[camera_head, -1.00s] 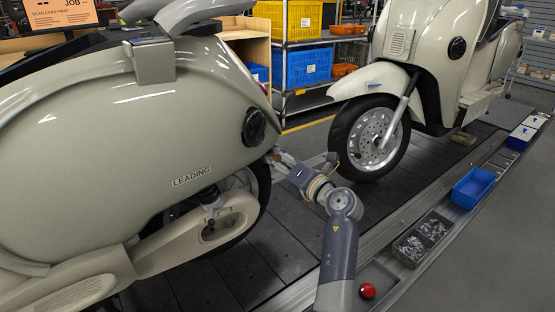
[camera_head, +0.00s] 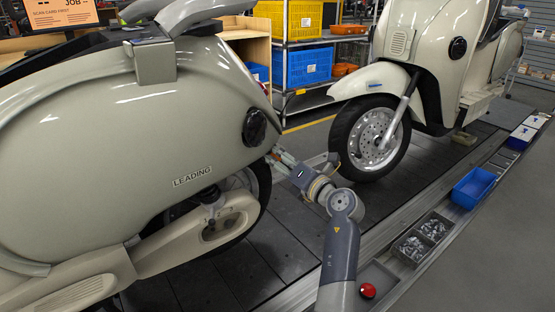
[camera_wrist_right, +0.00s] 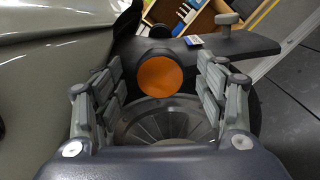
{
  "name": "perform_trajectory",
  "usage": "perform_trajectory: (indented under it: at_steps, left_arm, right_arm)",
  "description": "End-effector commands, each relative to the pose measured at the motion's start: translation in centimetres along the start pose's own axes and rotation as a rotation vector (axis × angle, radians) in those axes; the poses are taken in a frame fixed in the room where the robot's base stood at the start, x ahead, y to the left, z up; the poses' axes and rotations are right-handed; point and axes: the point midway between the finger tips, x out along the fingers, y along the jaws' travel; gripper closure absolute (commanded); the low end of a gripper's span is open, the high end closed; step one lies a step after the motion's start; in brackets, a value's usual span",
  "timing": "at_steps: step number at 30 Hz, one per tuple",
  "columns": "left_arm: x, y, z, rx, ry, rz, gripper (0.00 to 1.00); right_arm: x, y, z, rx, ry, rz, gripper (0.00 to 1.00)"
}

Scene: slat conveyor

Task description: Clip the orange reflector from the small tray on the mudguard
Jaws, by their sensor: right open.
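The orange reflector (camera_wrist_right: 160,76) is a round disc. In the right wrist view it sits against the dark mudguard (camera_wrist_right: 235,47) behind the near scooter. My right gripper (camera_wrist_right: 160,70) is open, with a finger on each side of the reflector and gaps between them. In the head view my right gripper (camera_head: 282,160) is low behind the near scooter's rear wheel (camera_head: 262,185); the reflector cannot be made out there. A small grey tray (camera_head: 374,279) on the side rail shows no reflector in it. My left gripper is out of view.
The near cream scooter (camera_head: 130,130) fills the left. A second scooter (camera_head: 435,70) stands ahead on the slat conveyor. The side rail holds a divided tray of metal parts (camera_head: 412,258), a blue bin (camera_head: 473,188) and a red button (camera_head: 367,291). Open slats lie between the scooters.

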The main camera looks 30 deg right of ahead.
Motion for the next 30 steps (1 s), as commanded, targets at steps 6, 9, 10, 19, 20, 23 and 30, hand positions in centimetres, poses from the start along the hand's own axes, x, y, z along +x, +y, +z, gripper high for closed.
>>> perform_trajectory:
  at_steps: [6, 9, 10, 19, 20, 23, 30]
  left_arm:
    - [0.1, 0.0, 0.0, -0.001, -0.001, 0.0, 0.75]
    - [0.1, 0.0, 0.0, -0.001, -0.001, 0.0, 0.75]
    - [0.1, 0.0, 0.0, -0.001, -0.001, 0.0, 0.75]
    - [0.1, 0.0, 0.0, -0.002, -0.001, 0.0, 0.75]
    - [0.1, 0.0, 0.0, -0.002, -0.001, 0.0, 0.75]
    - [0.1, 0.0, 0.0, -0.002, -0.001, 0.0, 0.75]
    - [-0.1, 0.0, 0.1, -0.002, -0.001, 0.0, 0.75]
  right_arm:
    - [-3.5, -0.2, -0.1, -0.003, 0.0, -0.005, 0.34]
    - [-5.8, -0.1, -0.1, -0.003, 0.0, -0.004, 0.34]
    - [-6.4, -0.1, -0.1, -0.004, 0.001, -0.004, 0.34]
    - [-11.0, -0.1, 0.0, -0.002, 0.0, -0.002, 0.34]
    - [-11.2, -0.1, 0.0, -0.002, 0.0, -0.001, 0.34]
    - [-11.7, 0.0, 0.0, -0.002, 0.001, 0.0, 0.34]
    - [-11.7, 0.0, 0.0, -0.001, 0.0, 0.0, 0.34]
